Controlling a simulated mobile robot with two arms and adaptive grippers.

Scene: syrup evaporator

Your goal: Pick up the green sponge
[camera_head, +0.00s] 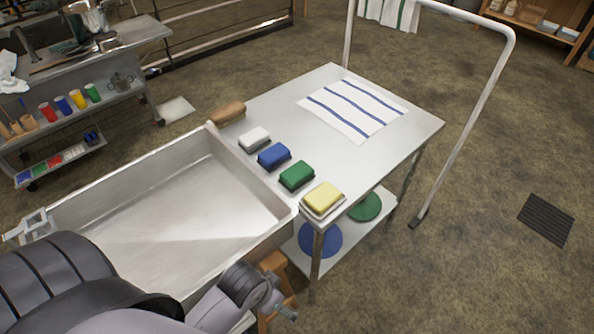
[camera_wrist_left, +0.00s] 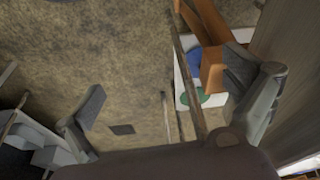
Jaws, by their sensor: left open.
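The green sponge (camera_head: 297,175) lies on the metal table (camera_head: 390,150), near its left edge beside the basin. It sits in a row between a blue sponge (camera_head: 274,155) and a yellow sponge (camera_head: 323,197). My left gripper (camera_wrist_left: 165,80) shows in the left wrist view with its two fingers wide apart and nothing between them. The green sponge does not show in that view. In the head view, dark and grey links of my own arm fill the bottom left. My right gripper is not in view.
A deep metal basin (camera_head: 165,215) adjoins the table's left side. A white sponge (camera_head: 254,139), a brown brush-like item (camera_head: 228,113) and a striped cloth (camera_head: 352,106) are on the table. A tall pipe rail (camera_head: 470,130) stands at its right. Wooden legs (camera_wrist_left: 212,70) appear near my left fingers.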

